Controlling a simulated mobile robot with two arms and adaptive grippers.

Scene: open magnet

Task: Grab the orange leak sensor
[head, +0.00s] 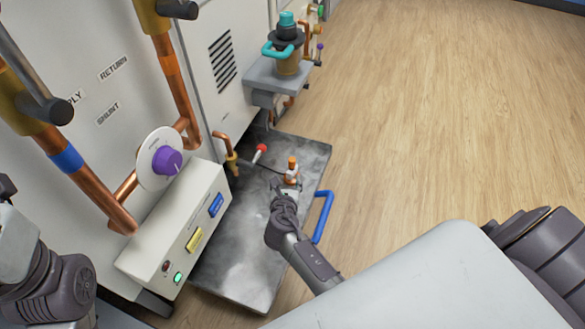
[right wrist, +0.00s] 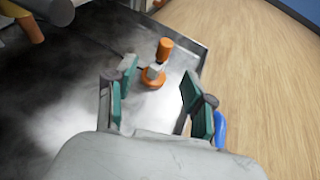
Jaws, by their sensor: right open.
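The orange leak sensor (head: 292,170) stands upright on the dark metal drip tray (head: 225,270), toward its right side. It has an orange top, a pale middle and an orange round base. In the right wrist view the sensor (right wrist: 156,68) is ahead of my right gripper, between the lines of its two fingers but beyond their tips. My right gripper (head: 285,188) is just in front of the sensor in the head view. Its green-padded jaws (right wrist: 158,82) are open and empty. My left arm shows at the lower left edge; its gripper fingers are not visible.
A blue handle (head: 323,217) rises at the tray's right edge, close to my right gripper. A red-tipped lever (head: 261,149) and copper pipe (head: 228,148) are left of the sensor. A control box (head: 180,228) stands left of the tray. Wooden floor (head: 430,120) is clear at right.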

